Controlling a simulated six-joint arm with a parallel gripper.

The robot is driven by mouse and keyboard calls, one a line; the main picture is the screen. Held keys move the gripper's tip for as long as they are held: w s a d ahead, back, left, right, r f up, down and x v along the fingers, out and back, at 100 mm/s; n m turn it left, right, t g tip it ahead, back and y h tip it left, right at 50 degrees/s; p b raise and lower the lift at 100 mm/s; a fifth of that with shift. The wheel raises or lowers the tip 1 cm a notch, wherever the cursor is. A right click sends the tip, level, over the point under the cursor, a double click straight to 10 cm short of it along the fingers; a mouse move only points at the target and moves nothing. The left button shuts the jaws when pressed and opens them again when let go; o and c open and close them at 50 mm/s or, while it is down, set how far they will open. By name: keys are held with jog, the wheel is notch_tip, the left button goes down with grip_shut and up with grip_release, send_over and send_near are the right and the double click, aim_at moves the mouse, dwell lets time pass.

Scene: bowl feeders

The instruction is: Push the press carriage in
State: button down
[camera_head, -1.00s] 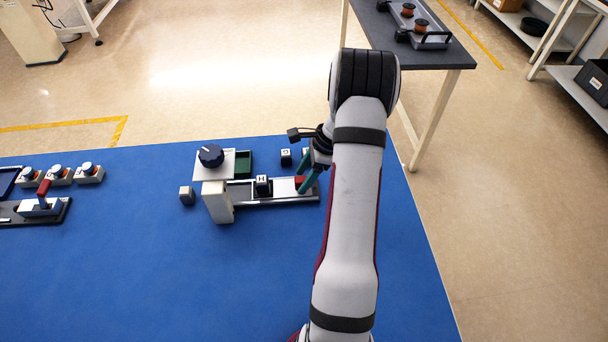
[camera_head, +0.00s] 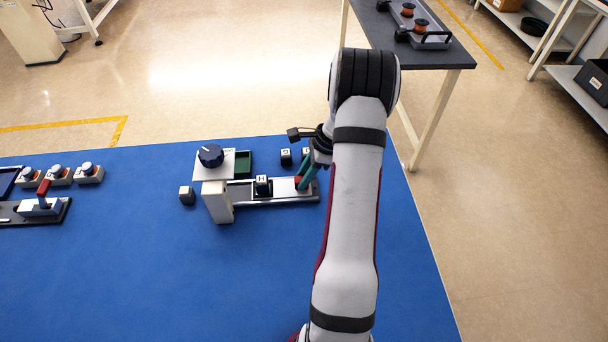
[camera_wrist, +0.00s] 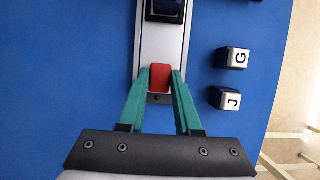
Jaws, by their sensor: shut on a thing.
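The press (camera_head: 217,202) stands on the blue mat with a pale upright block at its left end and a rail running right. The carriage (camera_head: 284,188) sits on the rail and carries a cube marked H (camera_head: 262,182) left of its red handle. In the wrist view the carriage (camera_wrist: 162,45) has the red handle (camera_wrist: 159,77) at its near end. My gripper (camera_wrist: 160,88) has its green fingers shut on the red handle, one on each side. In the head view my gripper (camera_head: 306,178) is at the rail's right part, and the fingers partly hide the handle.
Cubes marked G (camera_wrist: 233,57) and J (camera_wrist: 226,98) lie beside the rail. Another cube (camera_head: 186,195) lies left of the press. The mat in front is clear.

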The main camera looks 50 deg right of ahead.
aim_at(262, 179)
dwell(0.8)
jog(key=w+a, duration=0.7)
jog(key=shift+w+a, duration=0.25)
jog(key=c, duration=0.6)
grip_release()
jog(key=v, duration=1.6)
jog(key=shift+f, duration=0.1)
